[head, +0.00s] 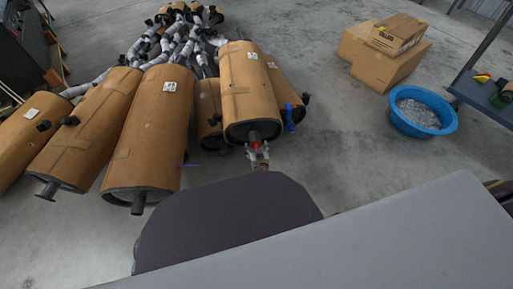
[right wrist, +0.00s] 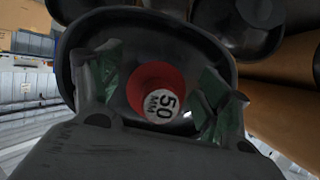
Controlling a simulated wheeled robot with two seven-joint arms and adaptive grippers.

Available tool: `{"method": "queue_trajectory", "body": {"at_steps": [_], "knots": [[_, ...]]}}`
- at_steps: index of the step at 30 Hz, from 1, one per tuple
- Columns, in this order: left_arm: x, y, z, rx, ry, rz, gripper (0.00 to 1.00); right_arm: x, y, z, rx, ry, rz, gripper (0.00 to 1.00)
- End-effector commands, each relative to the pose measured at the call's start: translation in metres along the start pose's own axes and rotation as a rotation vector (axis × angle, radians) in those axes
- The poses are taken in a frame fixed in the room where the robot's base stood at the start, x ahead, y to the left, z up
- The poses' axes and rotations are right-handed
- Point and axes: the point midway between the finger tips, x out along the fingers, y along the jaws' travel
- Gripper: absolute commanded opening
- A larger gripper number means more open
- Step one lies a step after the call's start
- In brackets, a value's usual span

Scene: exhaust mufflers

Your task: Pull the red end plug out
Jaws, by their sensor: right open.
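The red end plug (head: 256,146) sits at the end of the pipe of a brown-wrapped muffler (head: 248,85) in the head view. In the right wrist view the red plug (right wrist: 160,92) shows face-on, with a white label reading "50 MM". My right gripper (head: 259,157) is at the plug in the head view. In the right wrist view its green-padded fingers (right wrist: 157,90) stand apart, one on each side of the plug, with gaps between. My left gripper is not in view.
More brown-wrapped mufflers (head: 148,130) lie to the left, with a pile of wrapped pipes (head: 185,42) behind. Cardboard boxes (head: 378,68) and a blue tub (head: 392,108) stand on the right. The floor between mufflers and tub is clear.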

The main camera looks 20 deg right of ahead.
Motion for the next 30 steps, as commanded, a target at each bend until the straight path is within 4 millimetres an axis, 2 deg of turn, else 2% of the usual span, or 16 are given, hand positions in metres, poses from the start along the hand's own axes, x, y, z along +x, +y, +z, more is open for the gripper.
{"method": "queue_trajectory", "body": {"at_steps": [10,20,30], "knots": [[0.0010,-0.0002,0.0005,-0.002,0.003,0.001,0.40,0.0004,-0.0004,-0.0003,0.001,0.000,0.000,0.77],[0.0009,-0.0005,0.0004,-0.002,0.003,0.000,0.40,0.0004,-0.0003,-0.0002,0.001,0.000,0.000,0.34],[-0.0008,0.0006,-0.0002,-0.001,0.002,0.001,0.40,-0.0030,-0.0001,0.0010,0.001,0.000,0.000,0.32]]}}
